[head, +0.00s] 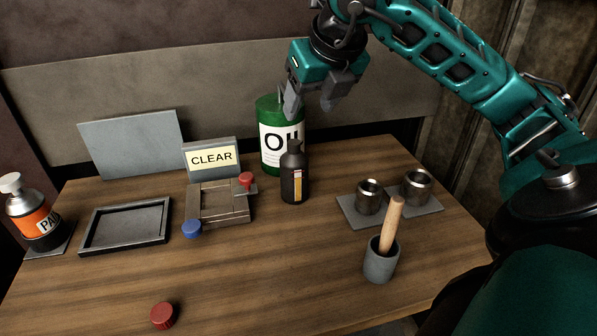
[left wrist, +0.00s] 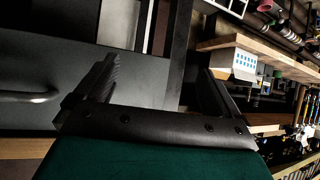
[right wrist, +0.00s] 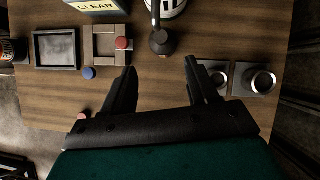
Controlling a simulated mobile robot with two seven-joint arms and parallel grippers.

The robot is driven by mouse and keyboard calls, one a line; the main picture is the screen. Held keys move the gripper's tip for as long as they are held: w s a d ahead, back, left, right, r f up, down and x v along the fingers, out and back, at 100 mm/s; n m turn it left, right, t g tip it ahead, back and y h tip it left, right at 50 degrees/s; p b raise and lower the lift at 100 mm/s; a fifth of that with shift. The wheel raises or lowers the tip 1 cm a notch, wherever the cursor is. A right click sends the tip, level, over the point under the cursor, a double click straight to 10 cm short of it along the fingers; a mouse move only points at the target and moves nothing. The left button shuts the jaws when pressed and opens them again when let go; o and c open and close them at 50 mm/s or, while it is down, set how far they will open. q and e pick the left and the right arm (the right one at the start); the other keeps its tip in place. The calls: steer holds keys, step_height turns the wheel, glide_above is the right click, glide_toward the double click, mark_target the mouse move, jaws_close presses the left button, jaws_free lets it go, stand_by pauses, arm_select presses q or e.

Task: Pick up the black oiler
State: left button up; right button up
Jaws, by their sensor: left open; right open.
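The black oiler (head: 294,177) is a dark bottle with a narrow neck and a thin spout, with a yellow and white label. It stands upright on the wooden table in front of the green oil can (head: 270,145). My right gripper (head: 308,107) is open and empty, above and near the oiler in the head view. In the right wrist view the oiler (right wrist: 162,42) lies ahead of the open fingers (right wrist: 160,80), apart from them. My left gripper (left wrist: 155,80) is open and empty in its wrist view, away from the table things; it is not in the head view.
Left of the oiler are a wooden frame (head: 219,219) with red and blue caps, a CLEAR sign (head: 211,159), a black tray (head: 86,249) and an orange bottle (head: 35,222). On the right are metal cups (head: 369,197) and a grey pot (head: 380,262) with a wooden handle. The front middle is mostly clear.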

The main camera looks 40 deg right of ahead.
glide_above(295, 143)
steer(key=s+a, duration=0.1)
steer(key=s, duration=0.2)
step_height(295, 143, down, 6)
steer(key=b+x, duration=0.1)
steer(key=x, duration=0.4)
steer(key=shift+w+f, duration=0.1)
steer(key=shift+f, duration=0.15)
jaws_close()
